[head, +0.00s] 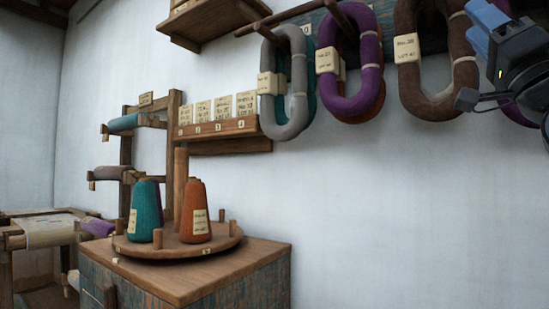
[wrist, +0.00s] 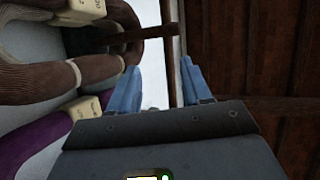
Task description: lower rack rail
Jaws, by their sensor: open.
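My gripper (head: 492,22) is at the upper right of the head view, in front of the hanging skeins. In the wrist view its two blue fingers (wrist: 158,82) stand apart with nothing between them. A dark wooden bar (wrist: 145,35) crosses just beyond the fingertips in the wrist view. In the head view a wooden rail (head: 282,19) runs along the top of the skein rack, with skeins hanging below it. Its right part is out of the picture. I cannot tell whether the two views show the same bar.
Grey (head: 286,90), purple (head: 350,62) and brown (head: 425,75) tagged skeins hang close to the arm. A turntable (head: 165,247) with teal (head: 146,212) and orange (head: 195,212) cones stands on a cabinet (head: 200,270). The wall below the skeins is clear. Dark planks (wrist: 260,60) fill the wrist view's right.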

